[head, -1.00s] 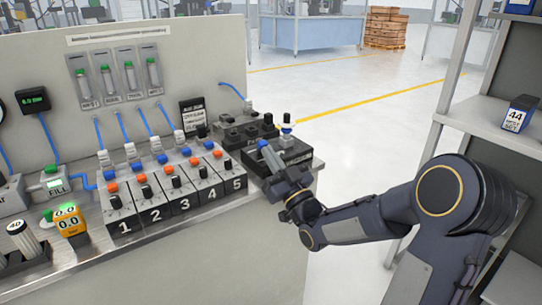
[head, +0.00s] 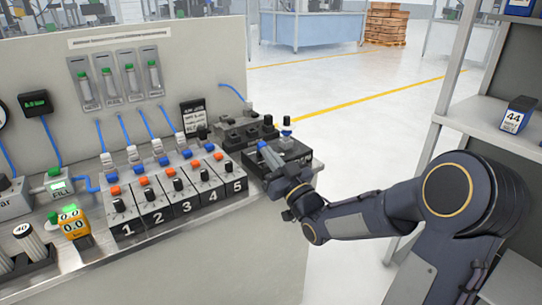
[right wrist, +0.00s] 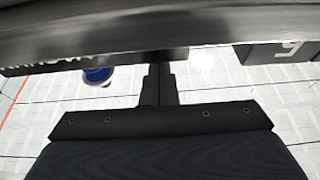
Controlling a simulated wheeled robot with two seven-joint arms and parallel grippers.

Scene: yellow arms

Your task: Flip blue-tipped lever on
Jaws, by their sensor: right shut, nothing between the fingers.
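In the right wrist view the gripper (right wrist: 160,85) is shut and empty. My left gripper is out of view.
Left of the box is a row of numbered valve blocks (head: 185,200) with black, orange and blue knobs. Black switch boxes (head: 243,132) stand behind. A panel (head: 150,70) rises at the back. A shelf (head: 490,130) stands at the right; open floor lies beyond the bench.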

